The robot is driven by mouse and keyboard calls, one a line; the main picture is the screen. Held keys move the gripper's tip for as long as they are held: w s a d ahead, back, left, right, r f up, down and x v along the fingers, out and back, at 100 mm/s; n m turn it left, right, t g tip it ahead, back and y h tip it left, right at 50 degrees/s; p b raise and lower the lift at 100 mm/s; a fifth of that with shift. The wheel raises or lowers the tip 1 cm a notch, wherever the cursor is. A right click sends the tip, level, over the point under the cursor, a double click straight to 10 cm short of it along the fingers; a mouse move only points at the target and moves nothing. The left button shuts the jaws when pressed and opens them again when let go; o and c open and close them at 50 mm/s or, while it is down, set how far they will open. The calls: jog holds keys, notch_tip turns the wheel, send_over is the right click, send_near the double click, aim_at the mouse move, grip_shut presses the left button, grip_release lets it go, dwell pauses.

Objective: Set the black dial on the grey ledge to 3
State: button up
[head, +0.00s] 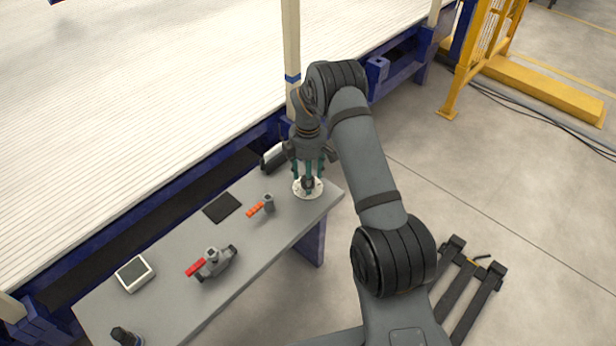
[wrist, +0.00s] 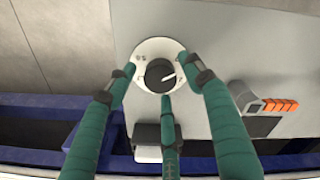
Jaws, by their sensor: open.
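The black dial (wrist: 157,73) sits on a round white plate (wrist: 146,49) with small dark marks, too small to read surely. A white pointer line on the dial points to the right in the wrist view. In the head view the white plate (head: 299,193) lies at the right end of the grey ledge (head: 245,240). My gripper (head: 308,180) points down over the dial. Its green fingers (wrist: 162,82) are spread around the dial in the wrist view, with gaps between them and it. Contact cannot be told. In the head view the fingers hide much of the dial.
Left of the dial on the ledge are a grey fitting with orange pieces (head: 256,209), a black pad (head: 222,207), a grey device with a red handle (head: 215,262), a white-framed box (head: 134,273) and a dark knob (head: 125,336). A black-and-white device (head: 273,157) is behind the dial.

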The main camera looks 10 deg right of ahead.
jog(key=shift+c, duration=0.2)
jog(key=c, duration=1.1)
